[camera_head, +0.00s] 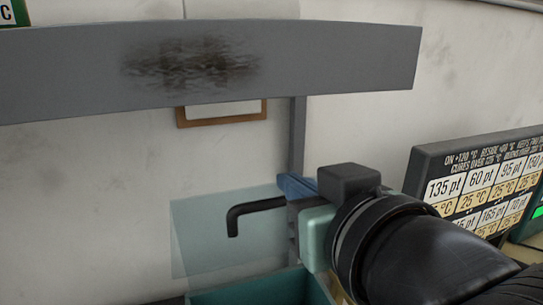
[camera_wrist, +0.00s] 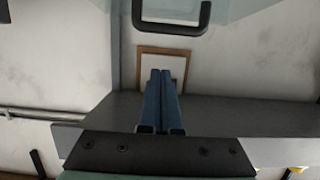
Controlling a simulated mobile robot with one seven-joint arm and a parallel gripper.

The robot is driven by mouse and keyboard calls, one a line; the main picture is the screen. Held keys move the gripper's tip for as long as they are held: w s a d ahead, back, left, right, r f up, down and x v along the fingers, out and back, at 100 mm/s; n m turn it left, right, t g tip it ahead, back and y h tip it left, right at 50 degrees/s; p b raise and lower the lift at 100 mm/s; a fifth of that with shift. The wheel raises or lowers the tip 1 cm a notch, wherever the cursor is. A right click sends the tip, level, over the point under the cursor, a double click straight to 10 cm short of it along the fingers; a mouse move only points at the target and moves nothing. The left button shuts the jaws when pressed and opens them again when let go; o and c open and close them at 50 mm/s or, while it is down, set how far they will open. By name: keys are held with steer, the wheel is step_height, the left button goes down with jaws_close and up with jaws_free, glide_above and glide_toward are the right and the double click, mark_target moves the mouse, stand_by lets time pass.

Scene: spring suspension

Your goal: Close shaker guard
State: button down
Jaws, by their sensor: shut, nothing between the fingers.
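The shaker guard (camera_head: 200,245) is a clear, pale blue-green panel standing above a teal box (camera_head: 262,291) in the head view. A black bent handle (camera_head: 233,218) is on it; the handle also shows at the top edge of the wrist view (camera_wrist: 171,27). My gripper (camera_head: 291,186) is shut and empty, its blue fingers just above and beside the right end of the handle in the head view. In the wrist view the two closed fingers (camera_wrist: 160,74) point towards the handle, with a visible gap. My wrist hides the right part of the guard.
A wide grey beam (camera_head: 330,60) with a dark smudge crosses above, with a grey post (camera_head: 298,135) below it. A wood-framed panel (camera_head: 222,120) is on the wall. A label board (camera_head: 480,175) stands at the right, near my wrist.

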mark_target(274, 206)
steer(key=p+x, duration=0.2)
steer(key=x, duration=0.7)
steer(key=shift+w+a+p, duration=0.25)
steer(key=shift+w+p, duration=0.05)
steer(key=shift+s+d+f, duration=0.2)
steer(key=shift+s+f, duration=0.25)
steer(key=shift+s, duration=0.15)
steer(key=shift+s+d+f, duration=0.2)
steer(key=shift+s+f, duration=0.3)
steer(key=shift+s, duration=0.1)
steer(key=shift+s+d+f+p, duration=0.15)
steer(key=shift+s+f+p, duration=0.2)
steer(key=shift+s, duration=0.05)
